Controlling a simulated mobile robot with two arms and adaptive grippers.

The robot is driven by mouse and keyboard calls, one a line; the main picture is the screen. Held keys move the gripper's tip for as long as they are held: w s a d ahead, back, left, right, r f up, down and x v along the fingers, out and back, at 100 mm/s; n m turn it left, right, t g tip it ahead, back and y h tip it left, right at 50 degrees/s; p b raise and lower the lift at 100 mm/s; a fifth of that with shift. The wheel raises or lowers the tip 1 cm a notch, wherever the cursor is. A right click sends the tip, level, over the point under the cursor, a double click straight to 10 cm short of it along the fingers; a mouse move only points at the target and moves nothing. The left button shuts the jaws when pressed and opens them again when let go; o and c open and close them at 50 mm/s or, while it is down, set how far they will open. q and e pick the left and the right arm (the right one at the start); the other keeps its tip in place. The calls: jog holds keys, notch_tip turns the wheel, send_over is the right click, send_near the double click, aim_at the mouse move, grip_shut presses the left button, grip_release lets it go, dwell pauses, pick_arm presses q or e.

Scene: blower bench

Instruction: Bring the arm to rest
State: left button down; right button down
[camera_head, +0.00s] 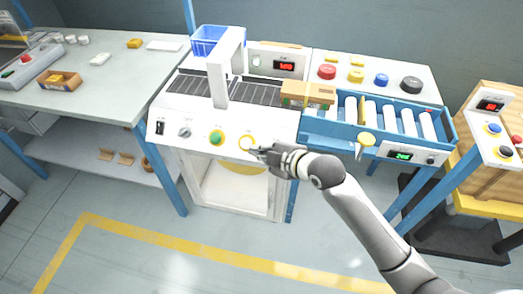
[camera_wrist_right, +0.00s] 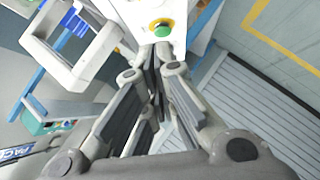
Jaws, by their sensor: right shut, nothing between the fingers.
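My right arm (camera_head: 362,222) reaches in from the lower right, and its gripper (camera_head: 258,150) is at the front control panel of the white blower machine (camera_head: 285,128). The fingers are shut and hold nothing. In the right wrist view the closed fingertips (camera_wrist_right: 155,52) point towards a green button (camera_wrist_right: 161,28) with a yellow surround. My left arm and gripper are out of view.
A grey knob (camera_head: 184,132) and a green button (camera_head: 217,138) are on the same panel. A white arch (camera_head: 226,75) stands over the belt. A small cardboard box (camera_head: 308,93) sits by the blue-framed roller conveyor (camera_head: 388,120). The floor in front (camera_head: 160,265) is clear.

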dwell(0.8)
jog(key=s+d+f+m+g+h, duration=0.1)
jog(key=d+f+m+h, duration=0.2)
jog(key=f, duration=0.7)
jog(key=s+d+f+m, duration=0.1)
jog(key=d+f+m, duration=0.25)
jog(key=f, duration=0.55)
jog(key=s+d+f+m+g+h, duration=0.1)
jog(key=s+d+f, duration=0.15)
jog(key=f, duration=0.25)
jog(key=s+d+f+m, duration=0.1)
jog(key=s+d+f, duration=0.1)
jog(key=s+f, duration=0.25)
jog(key=s+d+f+m+g+h, duration=0.1)
jog(key=s+d+f+m, duration=0.15)
jog(key=f, duration=0.35)
jog(key=s+d+f+m+g, duration=0.1)
jog(key=s+f, duration=0.4)
jog(key=s, duration=0.7)
jog(key=s+d+f+m+g+h, duration=0.1)
jog(key=s+d+f+m+g, duration=0.1)
jog(key=s+f, duration=0.4)
jog(key=s+d+f+m+g+h, duration=0.1)
jog(key=s+f, duration=0.5)
jog(key=s, duration=1.1)
jog(key=shift+s+d+m+g, duration=0.35)
jog(key=shift+d+g, duration=0.2)
jog(key=shift+g, duration=0.25)
jog(key=shift+w, duration=0.1)
